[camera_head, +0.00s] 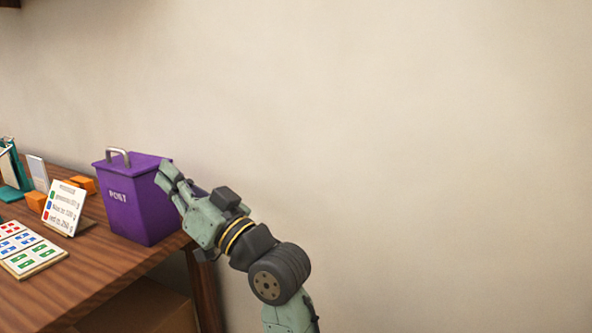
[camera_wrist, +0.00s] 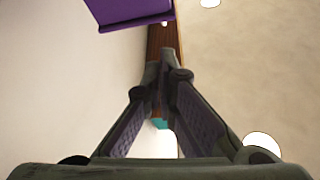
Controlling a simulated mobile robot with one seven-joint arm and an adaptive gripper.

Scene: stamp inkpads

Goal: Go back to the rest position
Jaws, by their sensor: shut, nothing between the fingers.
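My gripper (camera_head: 166,176) is at the right side of the purple box marked POST (camera_head: 140,200), near its upper edge. In the wrist view my gripper's fingers (camera_wrist: 166,68) come together at the tips with nothing between them. The purple box also shows at the top of the wrist view (camera_wrist: 128,12), apart from the fingertips there. In the head view I cannot tell whether the fingers touch the box. The box's lid is down, with a grey handle on top.
The wooden table (camera_head: 85,281) carries a sign card (camera_head: 65,207), a stamp sheet (camera_head: 30,250), orange blocks (camera_head: 36,201) and a teal item (camera_head: 12,170) on the left. Its right edge is just below my gripper. The plain wall and open space lie to the right.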

